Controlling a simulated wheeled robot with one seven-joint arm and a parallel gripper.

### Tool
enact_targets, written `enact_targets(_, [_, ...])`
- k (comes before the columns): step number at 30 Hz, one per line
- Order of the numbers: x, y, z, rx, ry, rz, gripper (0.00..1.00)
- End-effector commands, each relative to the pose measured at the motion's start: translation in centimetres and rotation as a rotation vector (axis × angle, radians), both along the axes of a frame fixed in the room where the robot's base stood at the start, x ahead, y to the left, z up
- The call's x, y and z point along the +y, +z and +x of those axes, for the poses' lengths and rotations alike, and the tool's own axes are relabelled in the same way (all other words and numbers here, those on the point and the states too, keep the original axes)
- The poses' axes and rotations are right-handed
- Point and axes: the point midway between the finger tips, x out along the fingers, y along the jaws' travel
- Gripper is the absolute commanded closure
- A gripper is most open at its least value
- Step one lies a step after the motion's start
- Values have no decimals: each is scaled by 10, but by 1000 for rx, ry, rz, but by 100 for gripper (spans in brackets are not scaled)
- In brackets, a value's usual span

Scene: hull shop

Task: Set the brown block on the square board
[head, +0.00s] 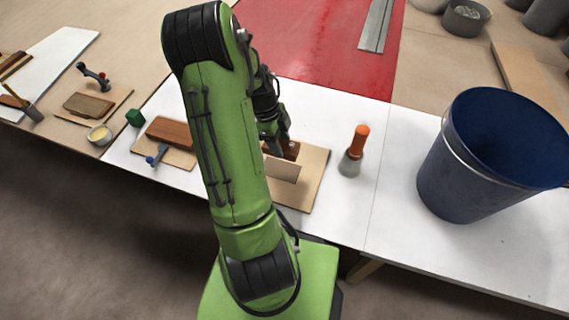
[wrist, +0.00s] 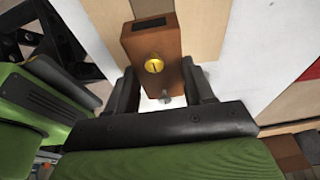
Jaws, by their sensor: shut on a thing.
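The brown block (wrist: 147,38) is between the fingers of my gripper (wrist: 160,75) in the wrist view. It has a dark patch and a round yellow knob on its visible face. My gripper is shut on it. In the head view my gripper (head: 277,138) holds the brown block (head: 291,151) over the tan board (head: 314,180), partly hidden by my arm. A pale flat piece (head: 283,170) shows just in front of the block. I cannot tell whether the block touches the board. Tan wood also shows behind the block in the wrist view (wrist: 203,25).
An orange-handled tool (head: 358,146) stands right of the board, with a large blue bucket (head: 470,180) further right.

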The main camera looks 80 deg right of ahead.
Motion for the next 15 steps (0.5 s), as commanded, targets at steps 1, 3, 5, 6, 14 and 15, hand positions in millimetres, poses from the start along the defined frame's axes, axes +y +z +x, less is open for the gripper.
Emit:
enact_targets(1, [1,-7,-1,2,-14,3,86])
enact_targets(3, [2,-25,-2,2,-20,7,86])
enact_targets(5, [2,-41,-2,2,-18,7,86])
enact_targets(6, [2,-49,-2,2,-18,7,86])
enact_targets(14, [1,-88,-1,1,-16,4,86])
enact_targets(15, [1,-95,-1,1,-15,4,86])
